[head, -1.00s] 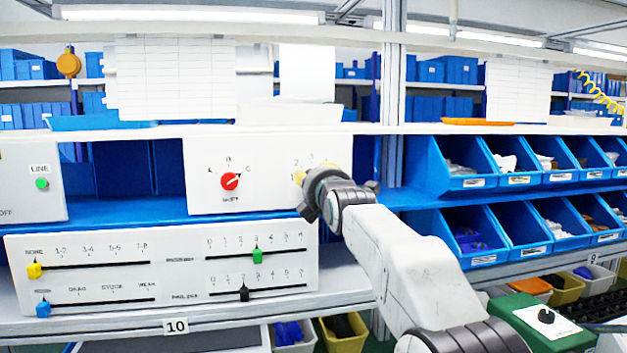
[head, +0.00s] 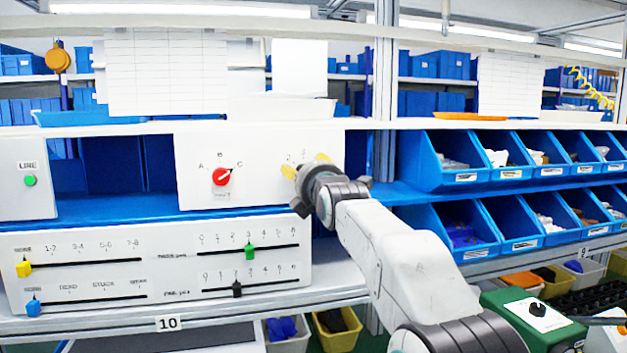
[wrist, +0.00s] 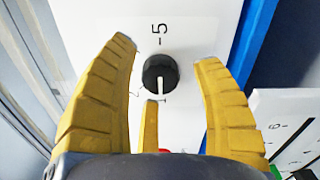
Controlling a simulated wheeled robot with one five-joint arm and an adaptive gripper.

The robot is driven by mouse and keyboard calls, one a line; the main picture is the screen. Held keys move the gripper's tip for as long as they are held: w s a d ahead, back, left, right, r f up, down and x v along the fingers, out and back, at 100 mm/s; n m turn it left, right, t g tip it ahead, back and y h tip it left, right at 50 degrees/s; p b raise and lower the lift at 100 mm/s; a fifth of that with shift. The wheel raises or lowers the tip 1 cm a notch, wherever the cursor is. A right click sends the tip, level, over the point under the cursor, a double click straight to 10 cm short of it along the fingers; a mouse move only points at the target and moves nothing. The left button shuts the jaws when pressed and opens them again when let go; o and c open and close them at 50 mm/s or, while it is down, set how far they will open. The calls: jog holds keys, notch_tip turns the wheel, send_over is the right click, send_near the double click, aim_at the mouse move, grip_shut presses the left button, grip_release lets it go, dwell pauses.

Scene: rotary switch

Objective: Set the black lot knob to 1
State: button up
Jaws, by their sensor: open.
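The black knob (wrist: 160,72) is round with a white pointer line, on a white panel in the wrist view. Its pointer aims down in that picture, away from the printed 5 above it. My gripper (wrist: 166,54) is open, with yellow fingers on the left and right of the knob and a third finger below it. Gaps show between the fingers and the knob. In the head view my gripper (head: 305,166) is at the right part of the white panel (head: 262,190), hiding the knob. Numbers 2 and 3 show above it; the other numbers are hidden or unclear.
A red knob (head: 222,177) with marks A, B and C is left on the same panel. A slider panel (head: 160,250) stands below. Blue bins (head: 465,165) fill the shelves to the right. A green box (head: 530,325) is at the lower right.

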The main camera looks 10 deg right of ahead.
jog(key=s, duration=1.1)
jog(key=shift+s, duration=0.35)
jog(key=s+f+m+g, duration=0.4)
jog(key=f+m, duration=0.4)
jog(key=f, duration=0.3)
jog(key=s+f+m+g, duration=0.3)
jog(key=f+m+g, duration=0.2)
jog(key=f+m, duration=0.45)
jog(key=s+f+m+g, duration=0.1)
jog(key=s+f+g, duration=0.1)
jog(key=s+f, duration=0.5)
jog(key=s+f+m+g, duration=0.2)
jog(key=s+f, duration=0.6)
jog(key=s, duration=1)
jog(key=shift+s+g, duration=0.35)
jog(key=shift+g, duration=0.45)
